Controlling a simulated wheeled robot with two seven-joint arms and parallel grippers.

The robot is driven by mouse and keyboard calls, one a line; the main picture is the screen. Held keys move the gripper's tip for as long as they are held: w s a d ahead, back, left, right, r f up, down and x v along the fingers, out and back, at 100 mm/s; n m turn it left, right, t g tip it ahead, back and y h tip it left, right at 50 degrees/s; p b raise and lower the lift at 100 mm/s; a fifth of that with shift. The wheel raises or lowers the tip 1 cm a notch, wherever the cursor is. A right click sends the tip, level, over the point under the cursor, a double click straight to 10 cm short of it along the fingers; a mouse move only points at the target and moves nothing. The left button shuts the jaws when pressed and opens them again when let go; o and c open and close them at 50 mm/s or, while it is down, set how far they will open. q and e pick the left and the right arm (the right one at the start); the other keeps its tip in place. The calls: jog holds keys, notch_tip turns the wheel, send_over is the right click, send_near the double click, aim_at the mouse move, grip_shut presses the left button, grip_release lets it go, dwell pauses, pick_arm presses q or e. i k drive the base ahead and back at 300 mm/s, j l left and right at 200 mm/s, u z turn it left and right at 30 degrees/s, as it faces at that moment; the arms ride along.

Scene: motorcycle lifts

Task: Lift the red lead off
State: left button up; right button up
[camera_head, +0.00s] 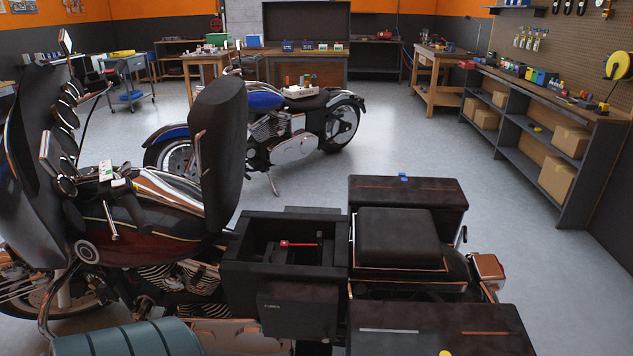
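A thin red lead (300,244) with a thicker red end at its left lies across the inside of an open dark box (240,274) on the near motorcycle (160,215). The inside of the box is dark, so I cannot tell what the lead is fixed to. Neither of my grippers is in view.
Dark cases (408,193) and a black padded seat (399,238) lie right of the box. A tall dark backrest (218,140) rises behind it at left. A blue motorcycle (265,110) stands beyond. A shelf bench (540,110) lines the right wall; open floor lies before it.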

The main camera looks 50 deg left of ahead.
aim_at(284, 244)
jog(key=u, duration=1.8)
jog(key=j+z, duration=0.1)
jog(key=z, duration=0.25)
jog(key=j+z, duration=0.1)
jog(key=z, duration=0.25)
jog(key=j+z, duration=0.1)
jog(key=z, duration=0.25)
jog(key=k+j+z, duration=0.4)
jog(key=j, duration=0.2)
jog(key=k+j+z, duration=0.4)
jog(key=k+j, duration=0.25)
jog(key=j, duration=0.15)
jog(key=k+j, duration=0.2)
jog(key=j, duration=0.2)
jog(key=i+j, duration=0.15)
jog(key=i+z, duration=0.05)
